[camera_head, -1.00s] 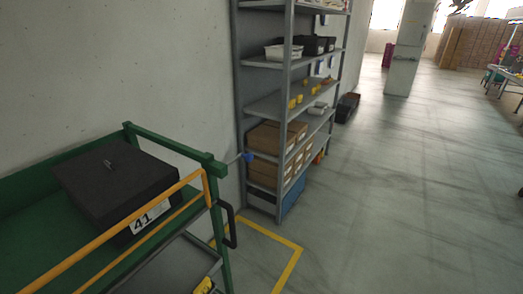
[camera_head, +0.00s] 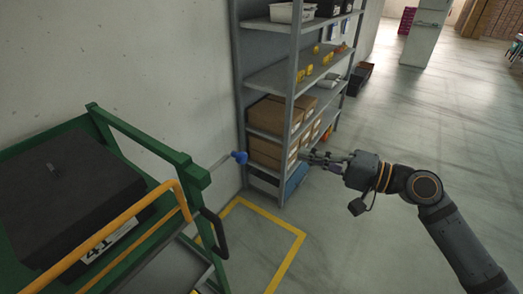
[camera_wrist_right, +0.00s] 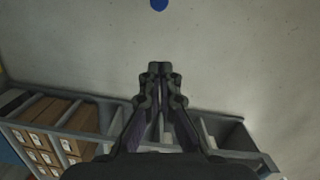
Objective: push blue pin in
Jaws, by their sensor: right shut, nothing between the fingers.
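The blue pin (camera_head: 240,157) sticks out on a thin rod from the corner post of the green cart (camera_head: 180,160). In the right wrist view the blue pin (camera_wrist_right: 159,4) shows as a round blue spot at the top edge, beyond my fingertips. My right gripper (camera_head: 308,157) is to the right of the pin in the head view, apart from it, pointing left toward it. In the wrist view the right gripper (camera_wrist_right: 160,68) has its fingers together with nothing between them. My left gripper is not in view.
The cart carries a black box (camera_head: 60,190) and has a yellow rail (camera_head: 110,228) and a black handle (camera_head: 216,234). A grey shelf rack (camera_head: 292,100) with boxes stands behind the pin, near my right gripper.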

